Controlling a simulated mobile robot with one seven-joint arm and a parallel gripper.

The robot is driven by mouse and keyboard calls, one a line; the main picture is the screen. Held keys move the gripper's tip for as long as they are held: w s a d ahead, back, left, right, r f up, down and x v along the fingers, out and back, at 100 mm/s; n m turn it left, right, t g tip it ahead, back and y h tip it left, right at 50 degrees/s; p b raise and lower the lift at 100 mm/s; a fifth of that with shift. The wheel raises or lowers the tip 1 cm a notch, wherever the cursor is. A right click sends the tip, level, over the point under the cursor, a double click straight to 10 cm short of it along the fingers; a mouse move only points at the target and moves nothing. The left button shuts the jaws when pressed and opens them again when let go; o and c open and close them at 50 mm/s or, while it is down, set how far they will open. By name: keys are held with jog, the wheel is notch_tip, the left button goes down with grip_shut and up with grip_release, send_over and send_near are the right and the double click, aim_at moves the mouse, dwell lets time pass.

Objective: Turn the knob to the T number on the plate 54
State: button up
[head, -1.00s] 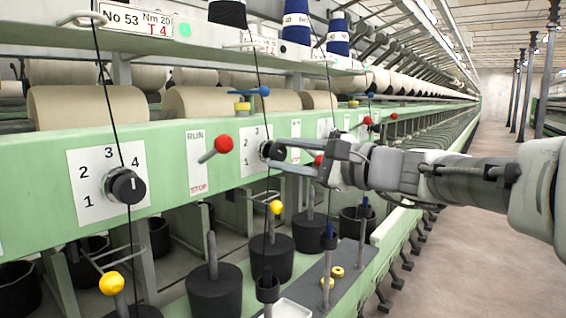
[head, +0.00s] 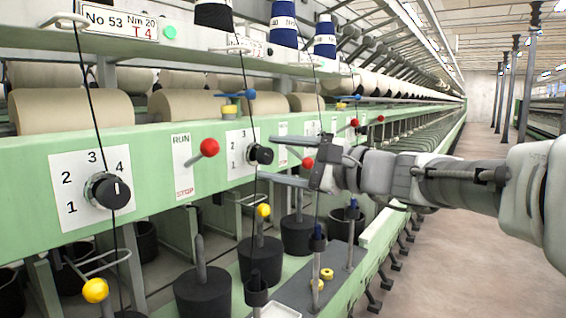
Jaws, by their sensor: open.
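The nearer number plate (head: 118,21) reads No 53, Nm 20, T 4. A second plate (head: 246,44) hangs further along the rail; its print is too small and partly covered to read. Below it, a black knob (head: 261,153) sits on a white dial (head: 238,146) with numbers; 1, 2 and 3 show, and its pointer cannot be made out. My gripper (head: 270,158) is open and empty, its fingers pointing left, tips just right of and around the level of this knob. Whether they touch it I cannot tell. A nearer knob (head: 107,191) has a dial numbered 1 to 4.
A red-balled lever (head: 209,147) stands on a RUN/STOP panel left of the far knob; another red ball (head: 308,163) is close to my gripper. Thread hangs in front of both dials. Black pots and yellow-balled wires are below. The aisle at right is clear.

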jog(key=p+v, duration=0.2)
jog(key=v, duration=1.4)
jog(key=shift+s+d, duration=0.2)
jog(key=shift+a+f, duration=0.1)
jog(key=shift+f, duration=0.05)
jog(key=s+a+f+n+g+h, duration=0.3)
jog(key=s+a+f+n+g, duration=0.15)
jog(key=f, duration=0.45)
jog(key=s+d+f+n+g+h, duration=0.1)
jog(key=s+d+f+n+h, duration=0.1)
jog(key=s+f+n+h, duration=0.4)
jog(key=s+d+f+n+h, duration=0.1)
jog(key=s+f+n+h, duration=0.2)
jog(key=f+h, duration=0.35)
notch_tip(320, 180, up, 19)
jog(key=y+p, duration=0.1)
jog(key=p, duration=1.9)
jog(key=shift+d+f, duration=0.25)
jog(key=shift+d, duration=0.25)
